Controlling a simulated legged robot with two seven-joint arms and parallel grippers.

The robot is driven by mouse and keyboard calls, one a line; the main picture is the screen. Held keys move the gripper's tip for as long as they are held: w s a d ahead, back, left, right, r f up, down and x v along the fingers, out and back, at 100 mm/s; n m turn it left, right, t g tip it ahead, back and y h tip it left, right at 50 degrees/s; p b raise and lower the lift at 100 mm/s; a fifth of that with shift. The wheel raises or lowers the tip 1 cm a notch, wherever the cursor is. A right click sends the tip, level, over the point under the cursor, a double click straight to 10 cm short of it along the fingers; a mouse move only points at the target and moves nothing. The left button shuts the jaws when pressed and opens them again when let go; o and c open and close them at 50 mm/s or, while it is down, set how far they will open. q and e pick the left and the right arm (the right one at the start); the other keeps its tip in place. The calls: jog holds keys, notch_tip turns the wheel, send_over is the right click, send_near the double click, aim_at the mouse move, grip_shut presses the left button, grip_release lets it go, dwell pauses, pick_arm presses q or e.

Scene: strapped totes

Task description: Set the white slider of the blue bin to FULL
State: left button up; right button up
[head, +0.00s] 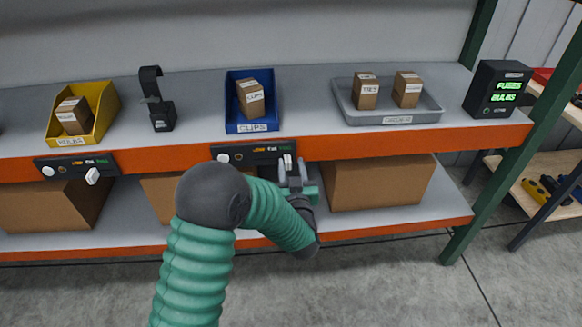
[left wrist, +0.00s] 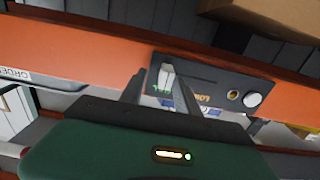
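The blue bin (head: 239,127), labelled CLIPS, stands on the upper shelf with a carton in it. Below it, on the orange beam, is its black slider panel (head: 236,157), also in the left wrist view (left wrist: 215,76). Its white slider (head: 288,160) is at the right end, by the green label. In the left wrist view the slider (left wrist: 168,77) stands between the fingers, with gaps on both sides. My left gripper (head: 292,171) is open in front of the panel; it also shows in the left wrist view (left wrist: 166,84). My right gripper is not in view.
A yellow bin (head: 108,104) with its own slider panel (head: 68,168) stands to the left. A black stand (head: 160,115), a grey tray (head: 350,112) and a black display (head: 492,92) with green text share the shelf. Cardboard boxes (head: 380,183) sit on the lower shelf.

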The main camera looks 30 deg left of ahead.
pick_arm(q)
jog(key=p+v, duration=0.1)
jog(key=v, duration=1.6)
jog(key=shift+p, duration=0.35)
jog(key=shift+w+f, duration=0.15)
jog(key=shift+w, duration=0.05)
